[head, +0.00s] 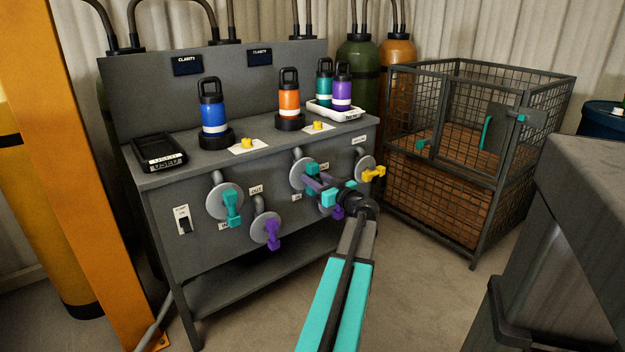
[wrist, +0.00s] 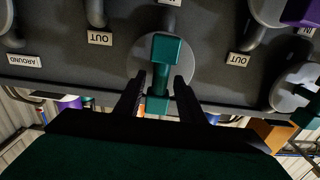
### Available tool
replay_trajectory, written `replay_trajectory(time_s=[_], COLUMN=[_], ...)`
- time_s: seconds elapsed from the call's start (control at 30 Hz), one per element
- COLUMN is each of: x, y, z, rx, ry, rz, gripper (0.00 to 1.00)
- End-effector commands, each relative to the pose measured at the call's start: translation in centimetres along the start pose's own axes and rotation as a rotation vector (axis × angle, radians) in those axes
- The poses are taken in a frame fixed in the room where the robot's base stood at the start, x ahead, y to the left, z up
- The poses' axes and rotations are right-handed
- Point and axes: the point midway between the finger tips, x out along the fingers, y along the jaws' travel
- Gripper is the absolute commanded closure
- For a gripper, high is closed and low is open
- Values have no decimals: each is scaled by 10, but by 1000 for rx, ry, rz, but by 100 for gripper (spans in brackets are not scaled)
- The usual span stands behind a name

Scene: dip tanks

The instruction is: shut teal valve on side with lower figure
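Two teal valves show on the bench front in the head view: a left one (head: 231,205) with its handle hanging down, and a right one (head: 311,169), partly hidden by my gripper (head: 319,184). In the wrist view, a teal valve handle (wrist: 158,85) lies between the fingertips of my gripper (wrist: 157,88). The fingers stand apart on either side of it, with no clear grip. Two dark displays marked CLARITY, left (head: 187,65) and right (head: 260,57), are on the back panel. I cannot read any figures on them.
Purple valves (head: 270,232) (head: 337,211) sit low, and a yellow valve (head: 373,173) is at right. Blue (head: 213,117) and orange (head: 289,100) bottles stand on the bench beside a black USED tray (head: 159,152). A mesh cage (head: 472,190) stands right.

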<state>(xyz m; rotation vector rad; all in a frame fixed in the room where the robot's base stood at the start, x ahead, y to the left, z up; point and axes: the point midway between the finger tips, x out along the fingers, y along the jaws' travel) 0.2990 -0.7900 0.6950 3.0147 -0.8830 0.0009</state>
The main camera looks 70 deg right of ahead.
Motion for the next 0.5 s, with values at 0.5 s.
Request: replay_trajectory(time_s=[0.5], x=[12], y=[0], z=[0], rx=[0], ry=[0], rz=[1], gripper=[66])
